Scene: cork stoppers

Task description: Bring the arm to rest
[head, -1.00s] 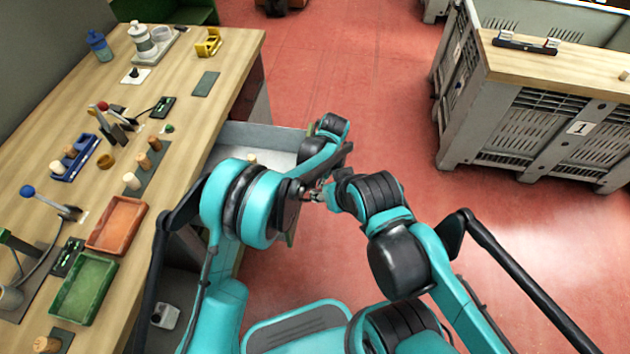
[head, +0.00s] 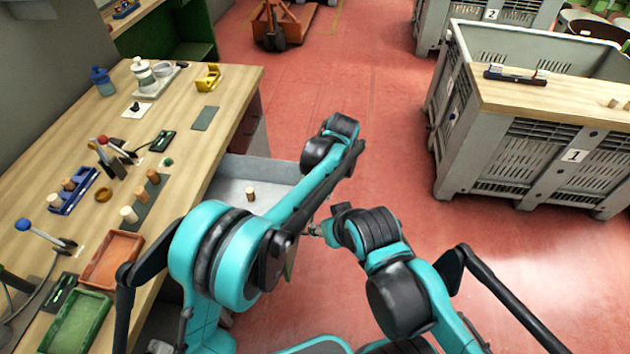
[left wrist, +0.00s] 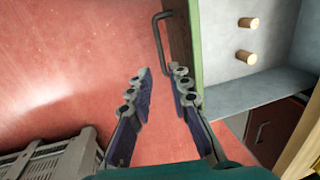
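My left gripper (left wrist: 160,72) is open and empty in the left wrist view, its two fingers apart over the red floor beside the open drawer's front. Its fingers are hidden behind my arm in the head view. My right gripper (head: 317,230) shows only as a small part at the end of my right arm in the head view; its finger gap cannot be made out. The open drawer (head: 228,167) holds a cork stopper (head: 250,194). The left wrist view shows two cork stoppers in it, one (left wrist: 248,22) above the other (left wrist: 245,57).
The wooden workbench (head: 225,85) at left carries an orange tray (head: 112,258), a green tray (head: 78,322), a blue rack (head: 72,190) with stoppers and several tools. A grey crate (head: 510,160) stands at right. Red floor between them is clear.

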